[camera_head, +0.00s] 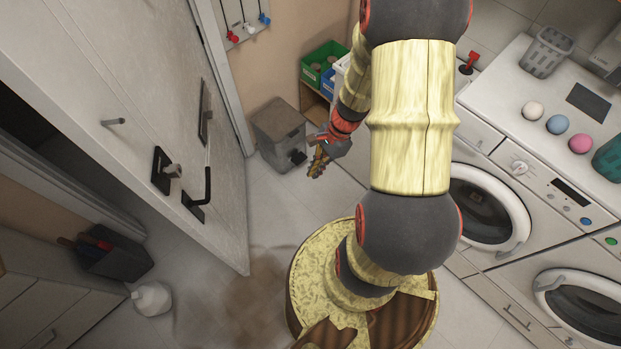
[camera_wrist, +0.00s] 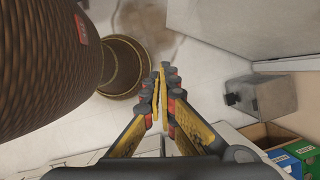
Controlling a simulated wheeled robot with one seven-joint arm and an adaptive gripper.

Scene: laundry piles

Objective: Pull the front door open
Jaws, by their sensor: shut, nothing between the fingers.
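The pale grey-white door (camera_head: 130,75) fills the left of the head view, standing at an angle with a dark gap at its far left. A black lever handle (camera_head: 203,190) sits on it, with a black-plated knob (camera_head: 167,170) beside it. A pale panel, probably the door (camera_wrist: 255,25), shows at the upper right of the wrist view. My gripper (camera_head: 317,170) is to the right of the handle, apart from it, over the floor near a grey box. In the wrist view my gripper (camera_wrist: 162,85) is shut and empty, its fingertips together.
The grey box (camera_head: 280,135) stands on the floor by the door frame; it also shows in the wrist view (camera_wrist: 262,98). Green and blue bins (camera_head: 322,62) are behind it. Washing machines (camera_head: 490,205) line the right. A white jug (camera_head: 152,298) stands lower left. Tiled floor between is partly clear.

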